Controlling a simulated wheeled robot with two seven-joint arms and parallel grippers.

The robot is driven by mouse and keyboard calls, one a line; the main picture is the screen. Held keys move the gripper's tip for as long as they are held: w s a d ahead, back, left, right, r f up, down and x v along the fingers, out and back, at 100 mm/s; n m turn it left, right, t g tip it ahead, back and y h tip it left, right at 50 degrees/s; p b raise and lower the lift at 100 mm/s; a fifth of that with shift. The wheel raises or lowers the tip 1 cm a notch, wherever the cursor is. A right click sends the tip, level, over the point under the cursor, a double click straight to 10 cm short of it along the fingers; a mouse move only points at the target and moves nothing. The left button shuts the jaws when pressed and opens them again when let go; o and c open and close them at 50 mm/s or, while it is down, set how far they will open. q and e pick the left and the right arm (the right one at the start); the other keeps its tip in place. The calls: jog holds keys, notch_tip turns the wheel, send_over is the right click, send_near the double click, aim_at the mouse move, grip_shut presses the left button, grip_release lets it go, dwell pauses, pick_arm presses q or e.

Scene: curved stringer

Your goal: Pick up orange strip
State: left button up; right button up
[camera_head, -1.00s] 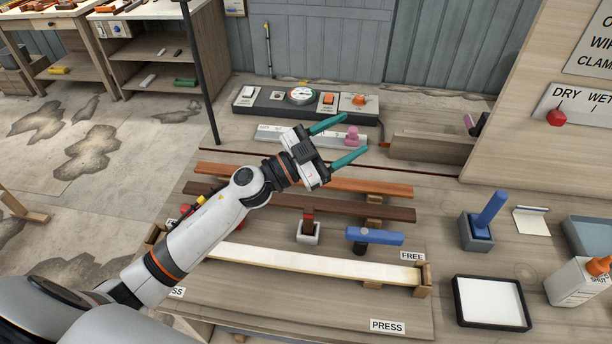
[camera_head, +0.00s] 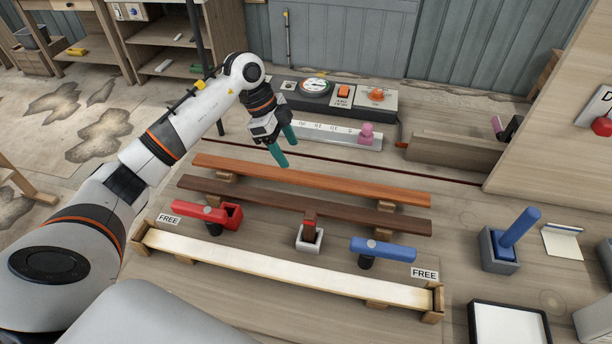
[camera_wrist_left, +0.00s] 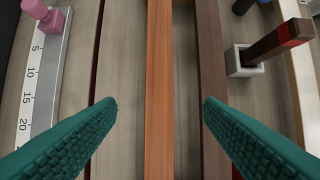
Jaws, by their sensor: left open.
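The orange strip (camera_head: 330,184) is a long, thin wooden bar lying on wooden supports across the bench, behind a darker brown strip (camera_head: 290,202). My left gripper (camera_head: 283,150) is open and empty above the left half of the orange strip, its teal fingers pointing down. In the left wrist view the orange strip (camera_wrist_left: 159,90) runs lengthwise between the two open fingers (camera_wrist_left: 155,105), apart from both. The brown strip (camera_wrist_left: 212,90) passes close by the right finger, partly hidden by it. My right gripper is not in view.
A pale strip (camera_head: 290,273) lies in front between end blocks. Red (camera_head: 200,211) and blue (camera_head: 383,249) handled tools and a small white pot (camera_head: 309,238) stand between. A ruler with a pink slider (camera_head: 366,133) and a control panel (camera_head: 330,92) lie behind.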

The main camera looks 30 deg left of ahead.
aim_at(305, 177)
pick_arm(q)
jog(key=x, duration=0.3)
jog(key=p+x, duration=0.1)
jog(key=x, duration=0.3)
jog(key=shift+w+d+p, duration=0.1)
jog(key=shift+d+p, duration=0.25)
jog(key=shift+p, duration=0.05)
jog(key=shift+w+d+f, duration=0.1)
jog(key=shift+d+f, duration=0.05)
jog(key=shift+f, duration=0.25)
jog(key=c, duration=1.2)
